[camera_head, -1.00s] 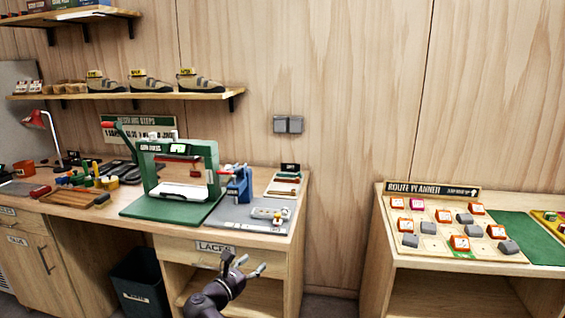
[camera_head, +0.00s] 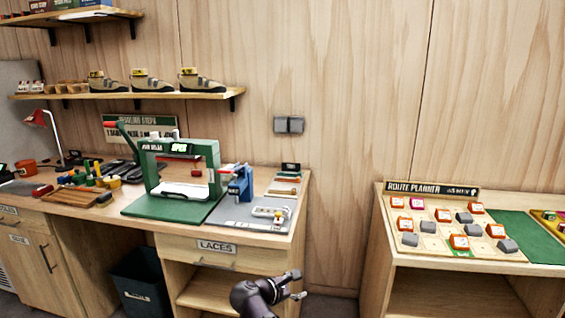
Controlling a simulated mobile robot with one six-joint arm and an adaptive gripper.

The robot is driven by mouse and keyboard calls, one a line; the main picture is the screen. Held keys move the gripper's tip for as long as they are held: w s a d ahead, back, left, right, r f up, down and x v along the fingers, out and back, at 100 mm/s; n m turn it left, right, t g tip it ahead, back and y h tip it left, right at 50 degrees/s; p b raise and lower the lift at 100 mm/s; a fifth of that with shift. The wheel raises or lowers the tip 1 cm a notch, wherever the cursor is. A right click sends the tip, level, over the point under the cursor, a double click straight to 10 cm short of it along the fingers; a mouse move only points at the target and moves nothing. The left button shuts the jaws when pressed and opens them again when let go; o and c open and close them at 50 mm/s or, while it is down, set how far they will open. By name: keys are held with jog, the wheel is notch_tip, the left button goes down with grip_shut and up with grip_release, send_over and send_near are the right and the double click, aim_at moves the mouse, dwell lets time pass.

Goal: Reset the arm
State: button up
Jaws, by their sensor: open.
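My gripper (camera_head: 297,285) shows at the bottom centre, in front of the bench's right end and below its top. Its fingers are apart and nothing shows between them. The dark wrist of my arm (camera_head: 254,297) rises from the bottom edge of the picture. The gripper stands clear of the bench and touches nothing that I can see.
The wooden bench (camera_head: 215,235) holds a green press (camera_head: 182,172), a blue clamp (camera_head: 241,184) and small tools. A dark bin (camera_head: 142,284) stands under it. The route planner table (camera_head: 450,278) is at the right. A gap of open floor lies between bench and table.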

jog(key=s+d+f+m+g+y, duration=1)
jog(key=d+m, duration=0.3)
jog(key=m, duration=0.8)
notch_tip(320, 180, up, 16)
jog(key=t+p, duration=0.1)
jog(key=p, duration=1.6)
jog(key=shift+s+n, duration=0.3)
jog(key=shift+s, duration=0.05)
